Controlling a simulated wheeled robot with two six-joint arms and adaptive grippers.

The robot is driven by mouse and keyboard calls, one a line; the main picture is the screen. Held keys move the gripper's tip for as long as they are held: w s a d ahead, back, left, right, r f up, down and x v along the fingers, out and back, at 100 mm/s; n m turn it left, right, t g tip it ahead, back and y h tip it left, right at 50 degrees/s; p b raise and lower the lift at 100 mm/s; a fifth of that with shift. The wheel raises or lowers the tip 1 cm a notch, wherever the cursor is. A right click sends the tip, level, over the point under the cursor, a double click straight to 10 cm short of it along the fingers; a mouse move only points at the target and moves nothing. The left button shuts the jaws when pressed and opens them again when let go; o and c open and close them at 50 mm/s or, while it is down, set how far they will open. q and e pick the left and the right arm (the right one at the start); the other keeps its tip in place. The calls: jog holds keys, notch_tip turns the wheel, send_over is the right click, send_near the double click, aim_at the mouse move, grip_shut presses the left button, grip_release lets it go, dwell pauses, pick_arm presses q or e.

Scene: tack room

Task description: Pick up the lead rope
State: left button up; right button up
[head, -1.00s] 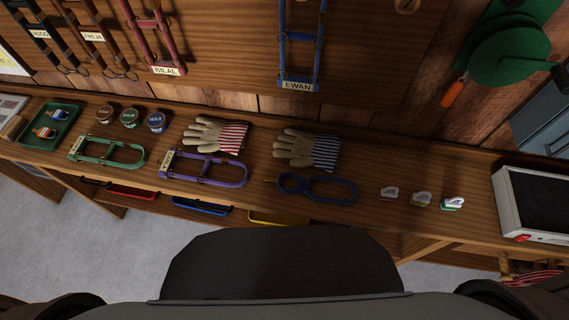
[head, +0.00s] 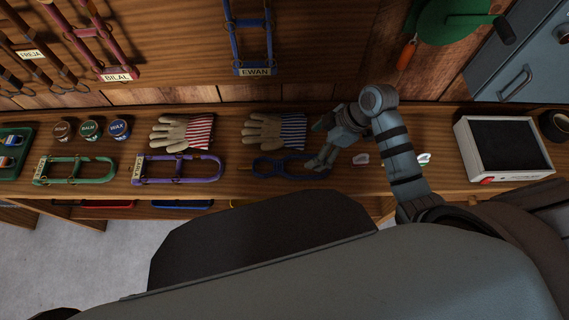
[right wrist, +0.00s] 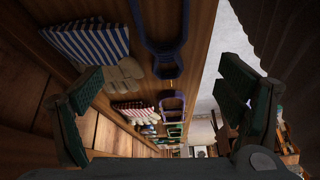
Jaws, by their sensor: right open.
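A dark blue looped piece (head: 283,167), which looks like the lead rope, lies on the wooden bench below a striped glove. In the right wrist view the dark blue loop (right wrist: 180,38) shows at the top, beyond the fingers. My right gripper (head: 318,145) is open and empty, over the right end of this loop, and hides part of it. Its two green-padded fingers stand wide apart in the right wrist view (right wrist: 163,85). I cannot tell how high it is above the bench. My left gripper is not in view.
Work gloves with blue stripes (head: 279,130) and red stripes (head: 185,132) lie close by. A purple halter (head: 180,169) and a green one (head: 75,171) lie to the left. A small white-topped item (head: 361,159) and a white-framed box (head: 511,147) stand to the right.

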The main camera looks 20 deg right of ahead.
aim_at(285, 166)
jog(key=shift+n, duration=0.8)
jog(key=b+x, duration=0.1)
jog(key=x, duration=0.3)
jog(key=a+x, duration=0.1)
jog(key=x, duration=0.3)
jog(key=b+x, duration=0.1)
jog(key=x, duration=0.4)
jog(key=shift+s+a+r+b, duration=0.1)
jog(key=shift+a+r+b, duration=0.2)
jog(key=shift+r+b, duration=0.05)
jog(key=shift+r, duration=0.1)
jog(key=c, duration=1.6)
jog(key=shift+o, duration=0.2)
jog(key=shift+r, duration=0.1)
